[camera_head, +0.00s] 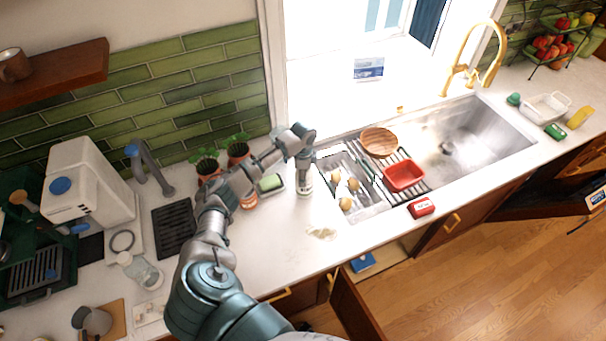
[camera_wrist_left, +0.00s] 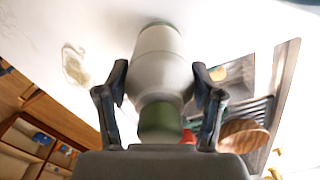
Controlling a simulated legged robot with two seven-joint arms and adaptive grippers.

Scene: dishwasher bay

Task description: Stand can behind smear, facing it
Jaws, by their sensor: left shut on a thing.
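My left gripper (camera_head: 304,168) is shut on a pale can (camera_head: 305,187), holding it upright at or just above the counter. In the left wrist view the fingers (camera_wrist_left: 160,78) press both sides of the can (camera_wrist_left: 160,62). It is whitish with green at its near end. Its far end is close to the counter, but whether it touches I cannot tell. A pale yellowish smear (camera_head: 322,232) lies on the counter in front of the can, apart from it; it also shows in the left wrist view (camera_wrist_left: 75,66). Which way the can faces is unclear. My right gripper is not in view.
A green sponge in a dish (camera_head: 270,184) and potted plants (camera_head: 238,150) stand left of the can. A drying rack (camera_head: 375,205) and the sink (camera_head: 470,140) are on the right. A red box (camera_head: 421,208) sits near the front edge. White counter (camera_head: 275,245) is clear around the smear.

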